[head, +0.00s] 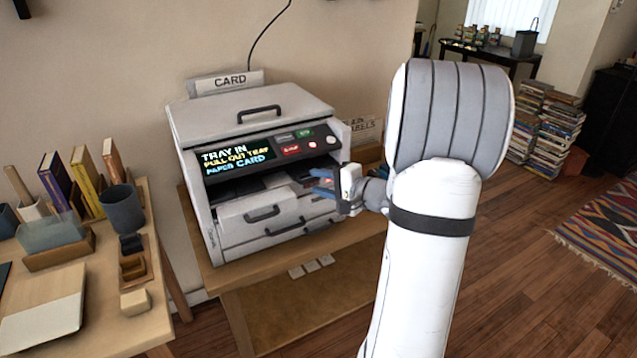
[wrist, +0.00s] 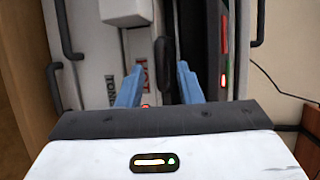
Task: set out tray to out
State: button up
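The grey printer (head: 250,107) stands on a wooden table, and its display (head: 238,158) reads "TRAY IN", "PULL OUT TRAY", "PAPER CARD". A tray front (head: 240,222) with a dark bar handle (head: 262,213) is below the printer's open bay. My gripper (head: 320,183) is at the right side of the bay, right of that handle. Dark handles (wrist: 66,30) show at the left there, apart from the fingers. My gripper and arm hide part of the printer's right side.
A red "HOT" label (wrist: 144,76) shows close to the fingers. The lid handle (head: 260,110) is on top of the printer. A desk (head: 150,315) with books and a dark cup (head: 122,208) is at the left. Open floor (head: 540,290) lies at the right.

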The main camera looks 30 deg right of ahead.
jog(key=shift+w+a+f, duration=0.1)
jog(key=shift+w+a, duration=0.15)
jog(key=shift+w, duration=0.25)
jog(key=shift+c, duration=0.2)
grip_shut()
jog(key=shift+s, duration=0.1)
